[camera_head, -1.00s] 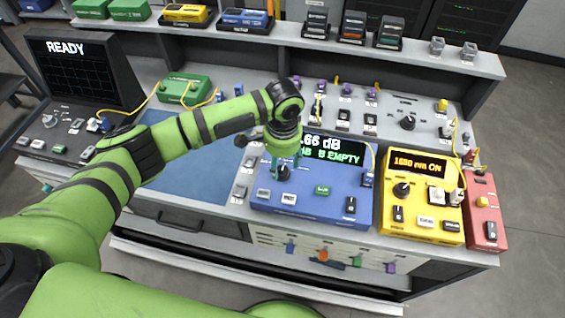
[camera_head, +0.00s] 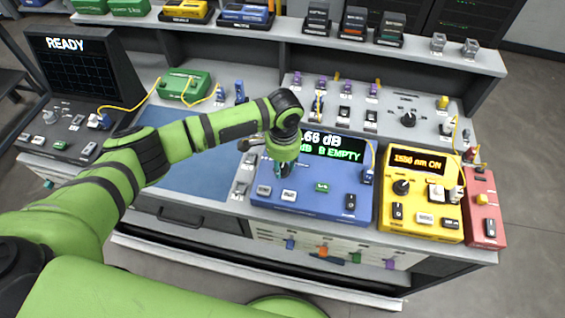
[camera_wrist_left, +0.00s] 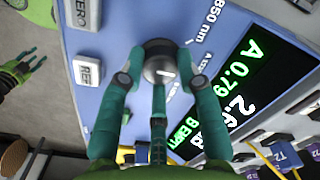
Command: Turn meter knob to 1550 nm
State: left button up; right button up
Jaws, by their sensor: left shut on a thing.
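The blue meter (camera_head: 335,205) stands on the bench, with green and white text on its dark display (camera_head: 340,148). My left gripper (camera_head: 284,171) reaches down onto its left part and hides most of the knob in the head view. My right gripper (camera_wrist_left: 22,68) shows at the left edge, fingers spread, away from the meter.
ZERO (camera_wrist_left: 84,14) and REF (camera_wrist_left: 86,73) buttons lie close to the knob. A yellow unit (camera_head: 420,228) and a red unit (camera_head: 485,213) stand to the right. A blue mat (camera_head: 190,170) lies to the left. Yellow cables cross the back of the bench.

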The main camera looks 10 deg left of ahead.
pick_arm(q)
jog(key=shift+s+m+p, duration=0.1)
jog(key=shift+m+p, duration=0.25)
jog(key=shift+m, duration=0.15)
jog(key=m+p, duration=0.1)
jog(key=m, duration=0.2)
jog(key=shift+a, duration=0.1)
jog(key=m+p, duration=0.1)
jog(key=m, duration=0.1)
jog(key=shift+m, duration=0.3)
jog(key=shift+f+m, duration=0.1)
jog(key=shift+m, duration=1.6)
jog(key=o, duration=1.1)
jog(key=shift+o, duration=0.2)
